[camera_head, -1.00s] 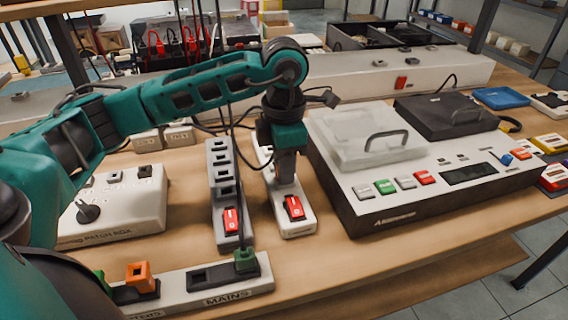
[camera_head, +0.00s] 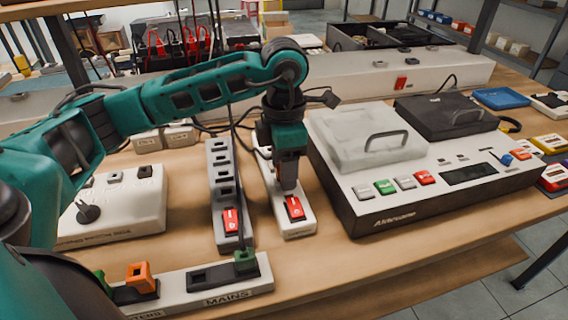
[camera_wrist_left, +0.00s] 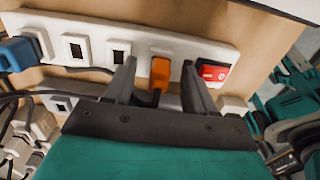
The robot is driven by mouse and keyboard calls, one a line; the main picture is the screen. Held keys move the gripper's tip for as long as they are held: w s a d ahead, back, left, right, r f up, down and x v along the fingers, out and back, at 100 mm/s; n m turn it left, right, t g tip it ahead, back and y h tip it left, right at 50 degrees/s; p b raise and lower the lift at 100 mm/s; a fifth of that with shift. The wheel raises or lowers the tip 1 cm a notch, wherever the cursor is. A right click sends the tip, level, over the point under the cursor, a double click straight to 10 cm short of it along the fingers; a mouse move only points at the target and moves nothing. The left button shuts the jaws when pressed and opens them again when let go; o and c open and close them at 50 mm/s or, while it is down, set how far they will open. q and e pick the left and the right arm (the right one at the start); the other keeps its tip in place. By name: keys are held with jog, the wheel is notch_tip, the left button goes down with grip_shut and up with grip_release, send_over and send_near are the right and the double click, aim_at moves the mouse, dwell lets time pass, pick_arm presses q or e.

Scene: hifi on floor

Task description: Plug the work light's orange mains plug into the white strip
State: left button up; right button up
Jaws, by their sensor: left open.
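The white strip (camera_head: 299,228) lies on the bench with a red switch (camera_head: 294,208) at its near end. In the left wrist view the strip (camera_wrist_left: 97,48) shows a row of sockets and the red switch (camera_wrist_left: 212,71). An orange plug (camera_wrist_left: 160,71) stands at the socket position beside the switch; its pins are hidden, so I cannot tell how deep it sits. My left gripper (camera_head: 289,187) is over the strip, open, with one finger on each side of the orange plug, as the left wrist view (camera_wrist_left: 158,66) shows. My right gripper is not in view.
A grey strip (camera_head: 223,190) lies just left of the white one. A white device with a clear lid (camera_head: 365,140) stands close to the right. A blue plug (camera_wrist_left: 18,53) is at the strip's other end.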

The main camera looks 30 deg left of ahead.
pick_arm(q)
notch_tip(320, 180, up, 18)
jog(key=p, duration=0.7)
jog(key=shift+f, duration=0.1)
dwell(0.7)
